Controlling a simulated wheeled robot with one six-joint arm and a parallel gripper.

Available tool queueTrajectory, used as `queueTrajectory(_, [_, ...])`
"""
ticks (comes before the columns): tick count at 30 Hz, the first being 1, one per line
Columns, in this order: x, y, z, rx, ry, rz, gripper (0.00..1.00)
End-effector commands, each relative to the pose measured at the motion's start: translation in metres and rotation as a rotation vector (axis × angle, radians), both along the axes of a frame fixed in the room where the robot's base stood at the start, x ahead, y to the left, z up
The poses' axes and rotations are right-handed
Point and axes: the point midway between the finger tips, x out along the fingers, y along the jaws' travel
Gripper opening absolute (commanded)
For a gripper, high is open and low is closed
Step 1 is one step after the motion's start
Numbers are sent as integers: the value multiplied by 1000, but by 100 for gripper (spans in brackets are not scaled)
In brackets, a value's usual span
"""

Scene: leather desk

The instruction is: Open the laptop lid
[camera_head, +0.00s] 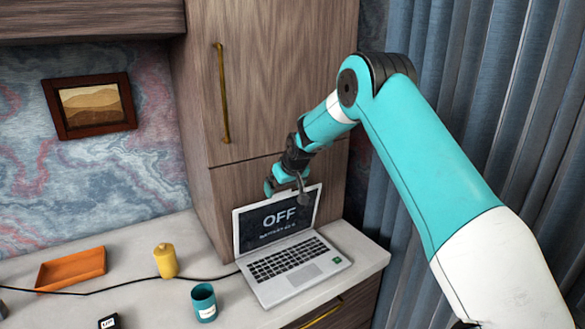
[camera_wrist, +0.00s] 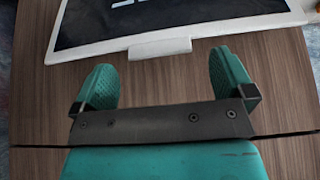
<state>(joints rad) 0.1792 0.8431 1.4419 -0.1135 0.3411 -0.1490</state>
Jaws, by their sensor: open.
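The silver laptop (camera_head: 291,261) stands on the light desktop with its lid (camera_head: 279,221) raised well up from the keyboard. The dark screen shows the word "OFF". My gripper (camera_head: 287,184) is at the top edge of the lid, in front of the cabinet. In the wrist view my gripper (camera_wrist: 172,75) has its two teal fingers apart, with nothing clamped between them. The lid's white edge (camera_wrist: 160,47) with a small tab lies just beyond the fingertips. I cannot tell whether a finger touches the lid.
A teal mug (camera_head: 204,303) stands left of the laptop. A yellow canister (camera_head: 166,261) and an orange tray (camera_head: 71,269) are further left. A black cable (camera_head: 130,283) runs across the desk. The wooden cabinet (camera_head: 270,90) rises close behind the laptop.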

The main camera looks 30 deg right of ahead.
Motion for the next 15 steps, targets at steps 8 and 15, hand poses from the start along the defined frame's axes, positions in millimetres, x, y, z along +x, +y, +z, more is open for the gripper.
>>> queueTrajectory(8, [-35, -1, 59, -1, -6, 0, 100])
queueTrajectory(15, [-62, -2, 107, -1, -5, 2, 100])
